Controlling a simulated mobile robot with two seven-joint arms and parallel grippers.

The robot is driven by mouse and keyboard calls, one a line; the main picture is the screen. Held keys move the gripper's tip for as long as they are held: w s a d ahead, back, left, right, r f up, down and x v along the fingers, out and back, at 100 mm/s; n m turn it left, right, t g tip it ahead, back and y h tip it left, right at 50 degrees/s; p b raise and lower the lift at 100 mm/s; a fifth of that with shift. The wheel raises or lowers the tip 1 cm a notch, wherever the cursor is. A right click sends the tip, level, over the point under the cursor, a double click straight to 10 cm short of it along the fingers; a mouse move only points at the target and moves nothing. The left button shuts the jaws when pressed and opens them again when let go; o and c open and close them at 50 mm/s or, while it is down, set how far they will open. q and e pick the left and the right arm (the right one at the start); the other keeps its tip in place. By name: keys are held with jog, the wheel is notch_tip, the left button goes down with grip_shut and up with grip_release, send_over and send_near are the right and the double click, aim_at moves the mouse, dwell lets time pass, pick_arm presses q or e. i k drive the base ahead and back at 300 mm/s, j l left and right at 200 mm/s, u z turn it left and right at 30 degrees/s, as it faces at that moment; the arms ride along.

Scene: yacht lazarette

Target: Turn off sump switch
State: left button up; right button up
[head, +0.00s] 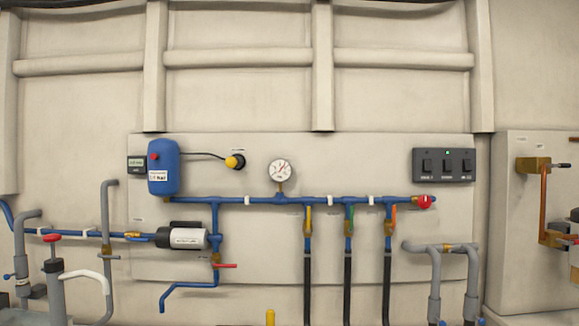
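A dark switch panel (444,165) is mounted at the upper right of the pale backboard. It carries three black rocker switches side by side: a left one (427,165), a middle one (447,165) and a right one (467,165). A small green light (447,152) glows above the middle switch. The lights above the other two look dark. The labels under the switches are too small to read surely, so I cannot tell which is the sump switch. Neither of my grippers is in view.
Below the panel runs a blue pipe (330,200) with a red knob (425,202), coloured valve levers and a gauge (280,170). A blue tank (163,167) and a pump (188,238) are at left. Grey pipes (436,275) stand lower right. Space before the panel looks clear.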

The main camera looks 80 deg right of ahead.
aim_at(448, 162)
jog(key=z, duration=3.45)
